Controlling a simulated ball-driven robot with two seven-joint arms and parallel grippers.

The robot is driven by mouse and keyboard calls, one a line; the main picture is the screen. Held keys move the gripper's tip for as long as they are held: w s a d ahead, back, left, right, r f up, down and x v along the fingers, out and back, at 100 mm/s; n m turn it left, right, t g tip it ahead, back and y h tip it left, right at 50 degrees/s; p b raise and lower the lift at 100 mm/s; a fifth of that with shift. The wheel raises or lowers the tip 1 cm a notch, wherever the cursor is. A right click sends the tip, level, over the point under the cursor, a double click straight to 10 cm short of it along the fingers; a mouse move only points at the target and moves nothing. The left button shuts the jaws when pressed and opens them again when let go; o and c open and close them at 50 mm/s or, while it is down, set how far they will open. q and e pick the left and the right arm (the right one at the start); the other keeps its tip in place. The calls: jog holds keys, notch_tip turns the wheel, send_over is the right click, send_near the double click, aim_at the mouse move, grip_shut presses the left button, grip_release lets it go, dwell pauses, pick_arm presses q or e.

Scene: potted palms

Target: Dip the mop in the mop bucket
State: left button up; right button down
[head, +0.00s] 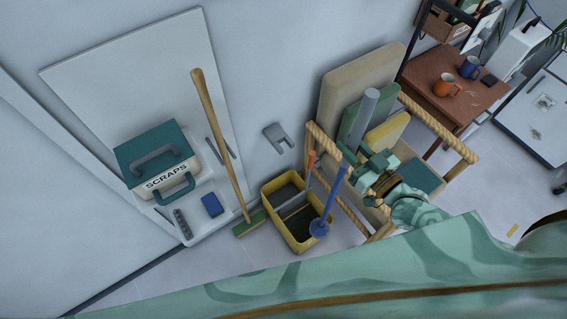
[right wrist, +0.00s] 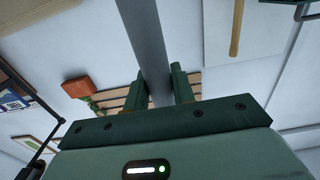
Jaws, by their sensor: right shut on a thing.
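The mop has a grey upper handle (head: 368,105), a blue lower shaft (head: 335,194) and a small blue head (head: 319,228). My right gripper (head: 350,157) is shut on its handle, which also runs grey between the two fingers in the right wrist view (right wrist: 158,88). The mop slants, top to the right. The yellow mop bucket (head: 298,245) stands on the floor with a grey divider across it. The mop head overlaps the bucket's right front rim in the picture; I cannot tell whether it is above, inside or beside it. My left gripper is not in view.
A broom (head: 215,125) leans on the wall panel left of the bucket. A teal scraps box (head: 155,165) stands further left. A cart with rope-wrapped rails (head: 345,212) holds boards close right of the bucket. A brown table (head: 440,95) with mugs stands behind.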

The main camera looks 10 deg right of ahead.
jog(key=p+v, duration=0.1)
jog(key=v, duration=0.6)
jog(key=shift+p, duration=0.3)
jog(key=shift+r, duration=0.2)
